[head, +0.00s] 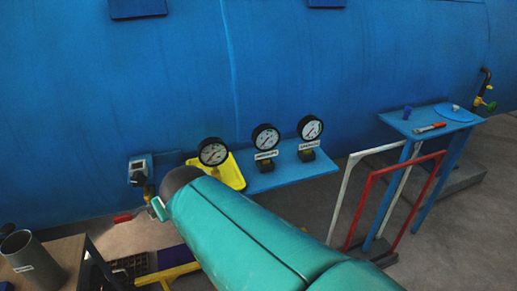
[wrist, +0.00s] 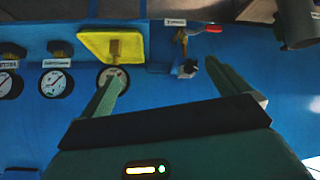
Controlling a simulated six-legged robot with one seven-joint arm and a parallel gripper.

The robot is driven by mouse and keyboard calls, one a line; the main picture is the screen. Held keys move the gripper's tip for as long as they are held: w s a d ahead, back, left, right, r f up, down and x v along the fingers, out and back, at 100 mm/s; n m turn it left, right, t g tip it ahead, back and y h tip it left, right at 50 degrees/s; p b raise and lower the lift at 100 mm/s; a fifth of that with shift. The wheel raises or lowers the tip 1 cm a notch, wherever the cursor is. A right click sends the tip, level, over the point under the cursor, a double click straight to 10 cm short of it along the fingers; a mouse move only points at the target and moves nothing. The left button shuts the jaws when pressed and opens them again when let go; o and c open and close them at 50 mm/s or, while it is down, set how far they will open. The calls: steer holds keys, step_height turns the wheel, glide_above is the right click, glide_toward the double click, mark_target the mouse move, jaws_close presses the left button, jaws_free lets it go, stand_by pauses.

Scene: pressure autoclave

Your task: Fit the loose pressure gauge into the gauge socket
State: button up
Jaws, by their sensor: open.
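The loose pressure gauge (head: 213,152), with a white face and black rim, is at the yellow holder (head: 232,171) on the blue shelf. In the wrist view the gauge (wrist: 112,70) hangs inverted, its brass stem against the yellow holder (wrist: 90,46). My gripper (wrist: 165,72) is open with nothing between its fingers. Its left finger overlaps the gauge face in that view; contact cannot be told. A brass fitting (wrist: 183,38) beside a white label, probably the gauge socket, shows right of the holder. In the head view my arm hides most of the gripper.
Two labelled gauges (head: 265,137) (head: 311,128) stand on the blue shelf (head: 290,174). Red (head: 395,200) and white frames and a blue table (head: 428,122) stand right. The blue vessel wall is behind.

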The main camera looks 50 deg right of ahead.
steer(key=w+d+f+m+t+h, duration=0.1)
steer(key=w+d+m+h, duration=0.15)
steer(key=d, duration=0.75)
steer(key=m+t+h, duration=0.3)
steer(key=m+t, duration=0.1)
steer(key=t, duration=0.2)
glide_toward(266, 141)
steer(key=x, duration=0.8)
steer(key=shift+w+d, duration=0.1)
steer(key=shift+w, duration=0.1)
steer(key=x, duration=0.5)
steer(key=shift+d, duration=0.25)
steer(key=shift+s, duration=0.1)
steer(key=shift+c, duration=0.4)
steer(key=c, duration=1.1)
